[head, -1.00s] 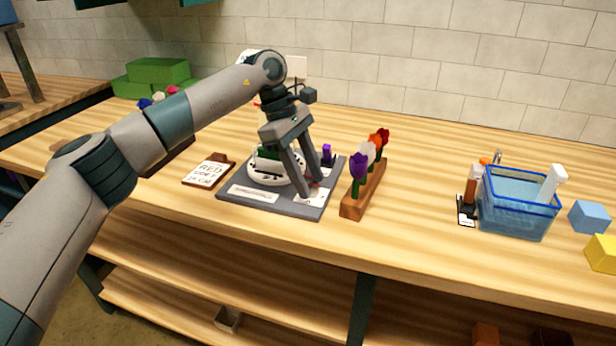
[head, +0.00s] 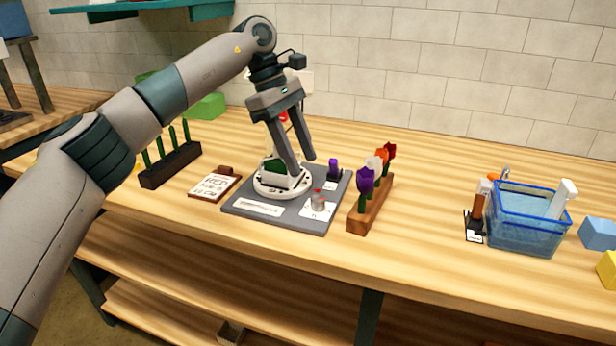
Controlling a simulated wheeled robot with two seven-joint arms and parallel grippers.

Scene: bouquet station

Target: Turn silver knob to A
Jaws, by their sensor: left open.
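The silver knob (head: 318,199) stands on a white label plate at the front right of the grey board (head: 265,221). A red mark shows near its top; I cannot read its letters or tell its setting. My left gripper (head: 301,168) is open, fingers pointing down, above and a little left of the knob, apart from it. Its fingers cross in front of the white round dial base (head: 268,190) with a dark green block on it. My right gripper is not in view.
A wooden rack (head: 371,208) with several flowers stands right of the board. A purple piece (head: 333,167) sits at the board's back right. A clipboard (head: 214,186) and dark rack (head: 170,166) lie left. A blue water bin (head: 524,226) stands right.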

